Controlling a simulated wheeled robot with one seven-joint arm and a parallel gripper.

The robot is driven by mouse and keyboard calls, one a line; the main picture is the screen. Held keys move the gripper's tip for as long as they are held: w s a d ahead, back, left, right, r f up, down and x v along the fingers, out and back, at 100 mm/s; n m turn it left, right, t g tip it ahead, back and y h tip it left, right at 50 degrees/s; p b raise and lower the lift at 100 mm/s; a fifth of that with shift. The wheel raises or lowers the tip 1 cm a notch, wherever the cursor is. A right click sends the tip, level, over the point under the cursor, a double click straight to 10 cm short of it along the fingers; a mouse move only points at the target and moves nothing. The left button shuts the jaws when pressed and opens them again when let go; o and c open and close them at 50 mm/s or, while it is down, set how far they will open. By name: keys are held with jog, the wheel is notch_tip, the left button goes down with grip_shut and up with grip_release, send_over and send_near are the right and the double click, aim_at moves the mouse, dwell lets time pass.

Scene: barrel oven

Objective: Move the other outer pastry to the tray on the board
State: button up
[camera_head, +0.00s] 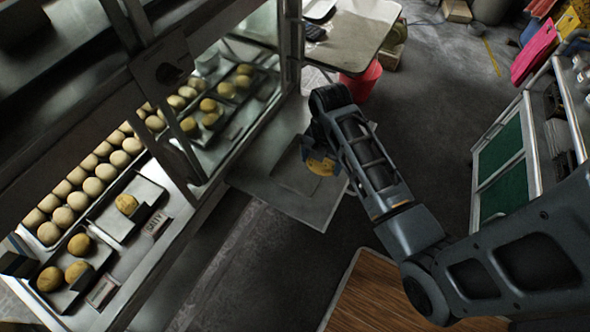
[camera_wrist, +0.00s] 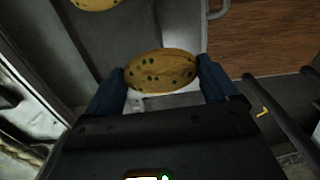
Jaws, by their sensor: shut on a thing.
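My gripper (camera_wrist: 162,88) is shut on a round golden pastry with dark green specks (camera_wrist: 162,70), gripped between its two blue fingers. In the head view, the held pastry (camera_head: 321,166) shows at the end of my arm, above a grey board (camera_head: 262,187) with a shallow tray (camera_head: 290,178) on it. A second specked pastry (camera_wrist: 95,3) lies at the top left of the wrist view, cut by the frame edge, on a grey surface. My arm hides part of the board and tray in the head view.
A glass-fronted case on the left holds rows of pale buns (camera_head: 93,187) and trays of yellow pastries (camera_head: 77,270), with a "SALTY" label (camera_head: 156,223). A table (camera_head: 352,38) and red bucket (camera_head: 362,82) stand behind. A wooden surface (camera_head: 375,295) is at the bottom.

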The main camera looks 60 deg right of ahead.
send_over(294, 179)
notch_tip(294, 179, down, 5)
jog(key=shift+a+r, duration=0.1)
jog(key=shift+r, duration=0.1)
jog(key=shift+f, duration=1.95)
jog(key=o, duration=0.8)
jog(key=shift+f, duration=0.1)
